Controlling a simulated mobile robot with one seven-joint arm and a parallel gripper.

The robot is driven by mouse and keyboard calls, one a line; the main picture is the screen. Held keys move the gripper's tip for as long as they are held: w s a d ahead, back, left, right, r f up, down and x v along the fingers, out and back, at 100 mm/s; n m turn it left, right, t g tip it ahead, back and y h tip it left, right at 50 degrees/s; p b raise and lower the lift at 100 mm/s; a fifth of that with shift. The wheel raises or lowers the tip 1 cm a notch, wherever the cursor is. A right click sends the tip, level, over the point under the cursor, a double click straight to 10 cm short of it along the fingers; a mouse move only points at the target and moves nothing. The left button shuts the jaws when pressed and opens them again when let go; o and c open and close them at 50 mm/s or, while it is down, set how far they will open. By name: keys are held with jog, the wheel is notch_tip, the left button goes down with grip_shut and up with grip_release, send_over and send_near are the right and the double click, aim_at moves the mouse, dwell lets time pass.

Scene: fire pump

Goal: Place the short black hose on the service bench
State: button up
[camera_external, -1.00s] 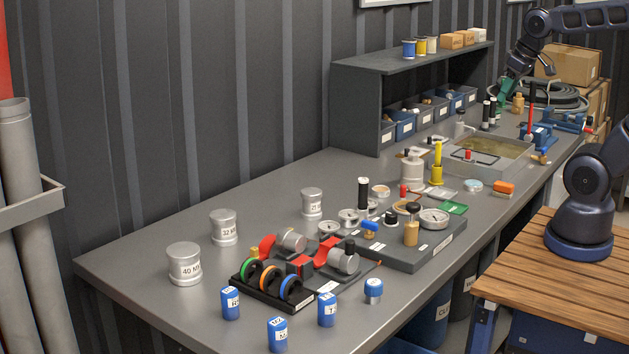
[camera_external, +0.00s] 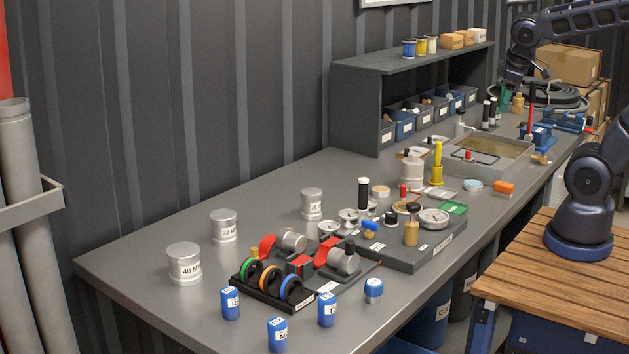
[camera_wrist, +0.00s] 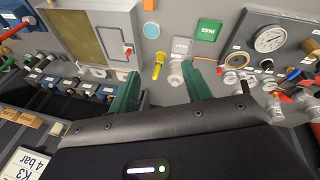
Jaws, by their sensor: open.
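I cannot tell for sure which thing is the short black hose. Upright black tubes with pale ends stand on the grey service bench (camera_external: 160,240): one (camera_external: 363,194) mid-bench behind the gauge block, and a pair (camera_external: 487,112) behind the water tank. A coiled dark hose (camera_external: 556,97) lies at the bench's far end. My gripper (camera_external: 504,92) is above the far part of the bench, left of the coil, its green fingers pointing down. In the wrist view my gripper (camera_wrist: 162,70) is open, with nothing between the fingers.
The water tank (camera_external: 490,152) and a yellow stand (camera_external: 437,168) are mid-bench. A shelf (camera_external: 350,100) with blue bins is at the back. Labelled pots (camera_external: 184,265), blue caps (camera_external: 277,334) and a gauge block (camera_external: 410,245) crowd the front. The bench's left rear is clear.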

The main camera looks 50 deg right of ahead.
jog(key=w+a+f+n+t+h, duration=0.2)
jog(key=w+a+f+n+h, duration=0.15)
jog(key=w+n, duration=0.4)
jog(key=w+a+f+n+t+h, duration=0.25)
jog(key=w+a+f+n, duration=0.2)
jog(key=w+n, duration=0.3)
jog(key=n+t+y, duration=0.6)
jog(key=n, duration=1)
send_near(365, 185)
jog(key=x, duration=0.3)
jog(key=shift+w+g, duration=0.25)
jog(key=shift+w, duration=0.05)
jog(key=x, duration=0.4)
jog(key=shift+w, duration=0.25)
jog(key=shift+d+x, duration=0.2)
jog(key=shift+x, duration=1.2)
jog(key=shift+d+x, duration=0.15)
jog(key=shift+x, duration=1.2)
jog(key=shift+s+f, duration=0.1)
jog(key=shift+s, duration=0.05)
grip_shut()
